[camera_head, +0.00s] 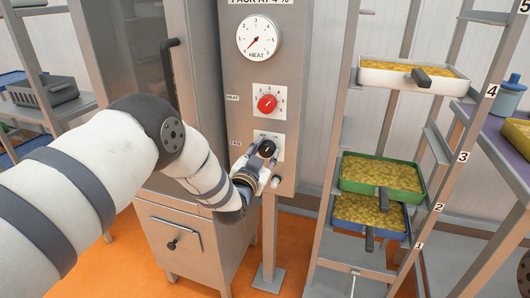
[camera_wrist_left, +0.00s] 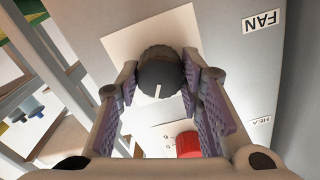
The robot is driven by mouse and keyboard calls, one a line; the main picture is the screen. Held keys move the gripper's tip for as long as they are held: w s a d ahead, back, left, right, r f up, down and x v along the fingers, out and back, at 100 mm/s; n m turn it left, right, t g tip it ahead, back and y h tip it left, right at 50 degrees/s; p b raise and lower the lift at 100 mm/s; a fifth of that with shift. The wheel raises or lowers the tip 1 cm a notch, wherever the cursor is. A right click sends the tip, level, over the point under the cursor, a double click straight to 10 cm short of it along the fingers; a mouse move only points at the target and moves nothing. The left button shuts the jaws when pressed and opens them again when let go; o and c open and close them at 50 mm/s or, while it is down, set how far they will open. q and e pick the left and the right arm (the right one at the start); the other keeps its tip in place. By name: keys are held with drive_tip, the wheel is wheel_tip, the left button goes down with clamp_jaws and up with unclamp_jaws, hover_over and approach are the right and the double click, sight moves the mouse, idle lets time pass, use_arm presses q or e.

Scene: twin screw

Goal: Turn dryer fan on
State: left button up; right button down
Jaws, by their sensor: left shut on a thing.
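The dryer's control panel (camera_head: 230,100) is a grey upright box in the middle of the head view. The black fan knob (camera_head: 267,148) sits on a white plate low on it, beside the FAN label. My left gripper (camera_head: 264,165) reaches it from below. In the left wrist view the fan knob (camera_wrist_left: 160,72) is between the purple finger pads of my left gripper (camera_wrist_left: 160,84), which is shut on it. The knob's white mark points down in that view, towards the red heat knob (camera_wrist_left: 188,145). My right gripper is not in view.
The red heat knob (camera_head: 267,103) and the round heat gauge (camera_head: 258,36) are above the fan knob. To the right, a rack (camera_head: 345,130) holds a white tray (camera_head: 400,77), a green tray (camera_head: 348,184) and a blue tray (camera_head: 342,228) of yellow pieces.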

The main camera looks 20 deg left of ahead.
use_arm(q)
drive_tip(key=o, duration=1.2)
drive_tip(key=shift+c, duration=0.2)
drive_tip(key=shift+s, duration=0.15)
drive_tip(key=s, duration=1.1)
drive_tip(key=shift+s+a, duration=0.2)
drive_tip(key=shift+s, duration=0.2)
